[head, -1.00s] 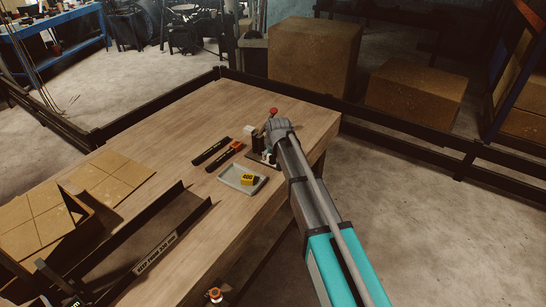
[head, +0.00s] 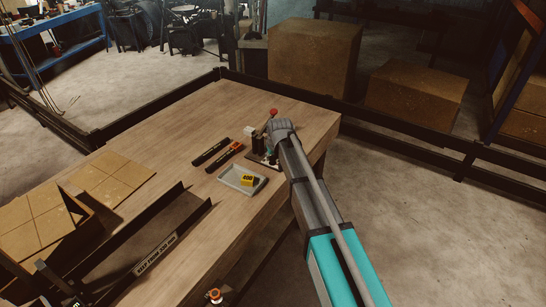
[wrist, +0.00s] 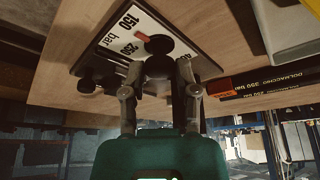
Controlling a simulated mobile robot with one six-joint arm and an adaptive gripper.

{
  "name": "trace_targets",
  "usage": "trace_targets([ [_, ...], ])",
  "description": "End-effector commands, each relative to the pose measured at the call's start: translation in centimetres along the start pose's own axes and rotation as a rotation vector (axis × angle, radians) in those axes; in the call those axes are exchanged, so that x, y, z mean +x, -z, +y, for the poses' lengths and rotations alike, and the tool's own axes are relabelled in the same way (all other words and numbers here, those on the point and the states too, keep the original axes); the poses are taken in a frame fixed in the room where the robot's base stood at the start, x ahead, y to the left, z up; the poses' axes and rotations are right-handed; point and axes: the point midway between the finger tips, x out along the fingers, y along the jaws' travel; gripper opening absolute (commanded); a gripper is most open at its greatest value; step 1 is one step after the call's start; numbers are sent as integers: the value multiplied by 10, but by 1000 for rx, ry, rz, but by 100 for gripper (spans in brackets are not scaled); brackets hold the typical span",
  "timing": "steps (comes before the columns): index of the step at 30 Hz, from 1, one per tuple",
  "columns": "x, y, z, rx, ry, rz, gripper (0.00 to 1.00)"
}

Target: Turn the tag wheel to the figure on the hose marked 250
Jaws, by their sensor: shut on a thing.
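The tag wheel's plate (wrist: 185,25) is pale with dark figures in the wrist view; "150 bar" is clear, other figures are partly hidden. A round black knob (wrist: 158,44) stands on it, and a red pointer (wrist: 140,37) shows beside the knob towards the figures. My gripper (wrist: 160,72) is shut on the dark knob part. In the head view my gripper (head: 270,150) is mostly hidden by my arm. Two dark hoses (head: 210,152) (head: 225,158) lie left of it, one with an orange piece.
A red ball-topped part (head: 273,112) stands beyond my gripper. A long dark trough (head: 150,240) and cartons (head: 35,235) are at the left.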

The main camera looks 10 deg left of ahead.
Motion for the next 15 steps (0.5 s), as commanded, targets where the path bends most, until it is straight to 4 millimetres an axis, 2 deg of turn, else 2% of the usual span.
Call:
trace_targets([
  [15,1,1,3,-334,139,-2,0],
])
